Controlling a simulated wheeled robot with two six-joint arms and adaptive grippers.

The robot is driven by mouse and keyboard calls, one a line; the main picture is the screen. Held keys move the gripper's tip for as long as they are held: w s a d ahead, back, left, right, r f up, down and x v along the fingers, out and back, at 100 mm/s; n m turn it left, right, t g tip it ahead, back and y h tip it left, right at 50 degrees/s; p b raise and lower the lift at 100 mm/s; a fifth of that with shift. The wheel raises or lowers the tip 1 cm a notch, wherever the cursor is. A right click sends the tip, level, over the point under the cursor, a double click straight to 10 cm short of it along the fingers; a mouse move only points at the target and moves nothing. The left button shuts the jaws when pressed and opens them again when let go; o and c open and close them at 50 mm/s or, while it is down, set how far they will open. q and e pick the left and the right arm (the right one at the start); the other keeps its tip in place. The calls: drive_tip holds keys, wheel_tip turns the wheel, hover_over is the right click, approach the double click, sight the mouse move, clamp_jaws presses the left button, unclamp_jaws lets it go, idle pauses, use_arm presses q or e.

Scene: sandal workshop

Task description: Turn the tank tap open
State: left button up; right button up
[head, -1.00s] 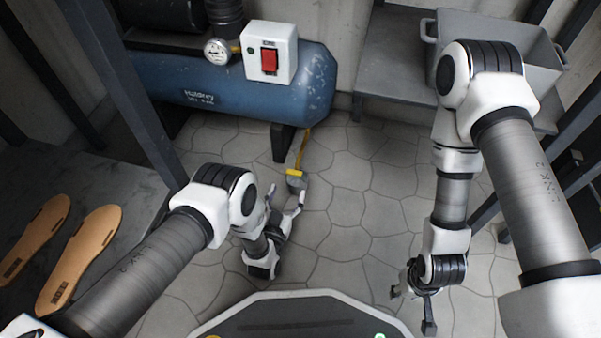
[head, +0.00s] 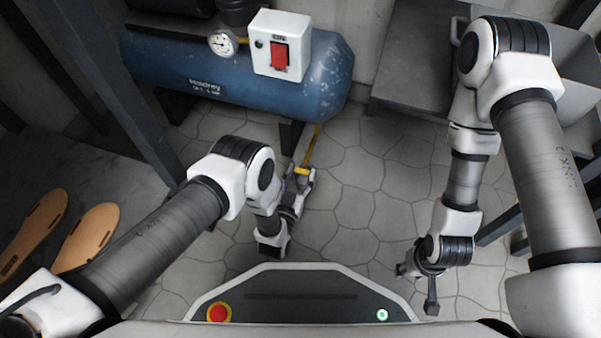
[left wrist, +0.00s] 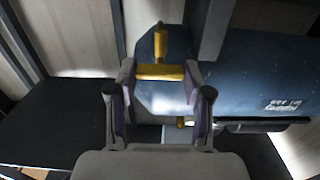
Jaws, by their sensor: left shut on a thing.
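The blue tank (head: 200,62) lies on its side at the back of the head view. A yellow tap lever (head: 312,145) hangs below its right end, and its yellow crosspiece shows in the left wrist view (left wrist: 161,72). My left gripper (head: 303,178) is at the lower end of the lever and shut on it. In the left wrist view its two fingers (left wrist: 160,98) stand on either side of the yellow part. My right gripper (head: 416,288) is low over the floor, away from the tank, with its fingers apart and empty.
A white switch box (head: 296,27) with a red switch and a gauge (head: 223,42) sit on the tank. A grey bin (head: 572,72) stands on a shelf at right. Two tan soles (head: 88,238) lie on the left bench. The floor (head: 365,205) between my arms is clear.

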use_arm(q)
drive_tip(key=shift+r, duration=0.1)
drive_tip(key=n+p, duration=0.2)
drive_tip(key=n, duration=0.4)
drive_tip(key=n+p, duration=0.3)
drive_tip(key=n, duration=0.4)
drive_tip(key=shift+w+a+p, duration=0.15)
drive_tip(key=shift+a+p, duration=0.05)
drive_tip(key=shift+p, duration=0.1)
drive_tip(key=n, duration=0.5)
drive_tip(key=shift+p, duration=0.35)
drive_tip(key=shift+f, duration=0.2)
drive_tip(key=o, duration=1.2)
drive_tip(key=shift+c, duration=0.2)
